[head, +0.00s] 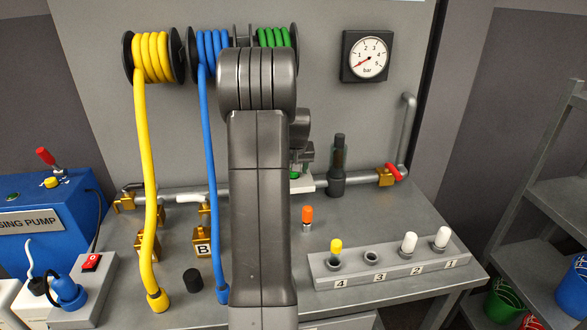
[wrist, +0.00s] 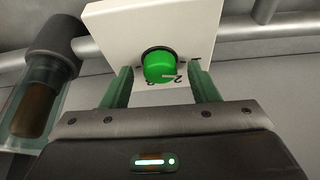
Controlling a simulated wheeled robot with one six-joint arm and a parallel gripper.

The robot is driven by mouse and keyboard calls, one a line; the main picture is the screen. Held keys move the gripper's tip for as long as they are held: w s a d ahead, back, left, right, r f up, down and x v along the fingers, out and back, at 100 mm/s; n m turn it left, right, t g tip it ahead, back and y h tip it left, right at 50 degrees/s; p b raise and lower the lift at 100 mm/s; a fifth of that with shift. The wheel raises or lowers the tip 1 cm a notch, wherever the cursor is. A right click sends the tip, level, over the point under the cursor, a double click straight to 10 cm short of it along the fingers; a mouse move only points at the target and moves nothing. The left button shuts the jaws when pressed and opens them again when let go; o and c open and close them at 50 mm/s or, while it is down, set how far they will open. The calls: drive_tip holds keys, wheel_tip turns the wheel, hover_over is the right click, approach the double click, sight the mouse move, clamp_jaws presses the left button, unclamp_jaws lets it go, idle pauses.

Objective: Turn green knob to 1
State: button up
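The green knob (wrist: 159,66) sits on a white plate (wrist: 120,28) in the wrist view. Dial digits show around its lower edge; a 2 is readable at its lower right, while the others are partly hidden or too small. A pale mark lies near the 2, but I cannot tell the pointer's exact setting. My gripper (wrist: 161,76) is open, one green finger on each side of the knob, with visible gaps and no contact seen. In the head view my arm hides most of the knob; a sliver of green and part of the white plate (head: 304,184) show.
A dark cylinder with a clear bowl (wrist: 42,88) stands close at left in the wrist view. A horizontal pipe (head: 355,179) with a red valve handle (head: 394,170) runs along the back. A numbered block (head: 400,267) with several plugs, yellow hose (head: 149,190) and blue hose (head: 209,160) are around my arm.

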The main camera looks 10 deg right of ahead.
drive_tip(key=b+v, duration=0.1)
drive_tip(key=v, duration=1.3)
drive_tip(key=shift+w+f, duration=0.1)
drive_tip(key=shift+w, duration=0.05)
drive_tip(key=p+x, duration=0.1)
drive_tip(key=x, duration=1.3)
